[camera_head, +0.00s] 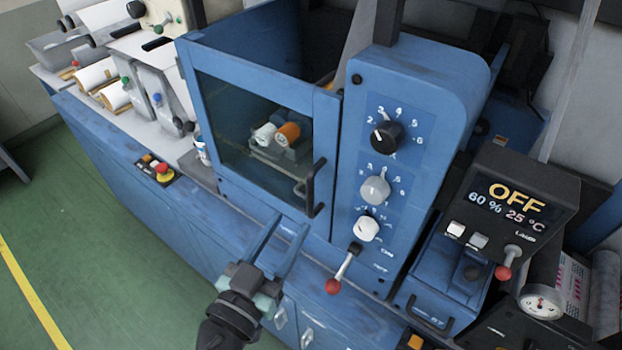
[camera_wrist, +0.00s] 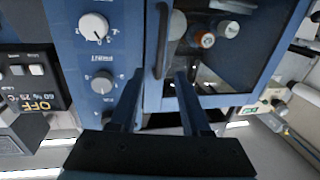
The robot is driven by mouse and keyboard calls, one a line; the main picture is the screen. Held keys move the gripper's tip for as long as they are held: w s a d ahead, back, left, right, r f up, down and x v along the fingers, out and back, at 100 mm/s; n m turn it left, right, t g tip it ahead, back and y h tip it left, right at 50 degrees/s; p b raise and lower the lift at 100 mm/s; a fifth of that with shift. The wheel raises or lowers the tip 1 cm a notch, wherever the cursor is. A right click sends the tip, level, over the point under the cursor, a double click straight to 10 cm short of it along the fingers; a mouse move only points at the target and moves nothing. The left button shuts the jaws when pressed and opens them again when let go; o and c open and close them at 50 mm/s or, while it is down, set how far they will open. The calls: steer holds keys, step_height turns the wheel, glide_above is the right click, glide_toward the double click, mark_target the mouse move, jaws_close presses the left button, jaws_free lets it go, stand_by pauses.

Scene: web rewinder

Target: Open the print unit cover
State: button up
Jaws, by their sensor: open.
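The print unit cover (camera_head: 262,84) is a blue-framed door with a dark see-through window, and it looks closed. Its black bar handle (camera_head: 311,190) stands upright on the cover's right side. An orange-ended roll (camera_head: 288,133) and a white roll (camera_head: 265,134) show behind the window. My gripper (camera_head: 289,222) is open and empty, in front of and below the cover, apart from the handle. In the wrist view the handle (camera_wrist: 162,40) lies ahead of the gap between my two fingers (camera_wrist: 156,78).
Right of the cover is a blue panel with a black knob (camera_head: 386,137), grey and white knobs, and a red-tipped lever (camera_head: 333,285) near my gripper. A display box (camera_head: 515,200) reads OFF. A red button box (camera_head: 161,170) sits at left. Green floor is clear at left.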

mark_target(308, 194)
steer(key=p+x, duration=0.3)
steer(key=x, duration=0.6)
steer(key=shift+w+d, duration=0.1)
steer(key=shift+c, duration=0.2)
jaws_close()
stand_by(1.0)
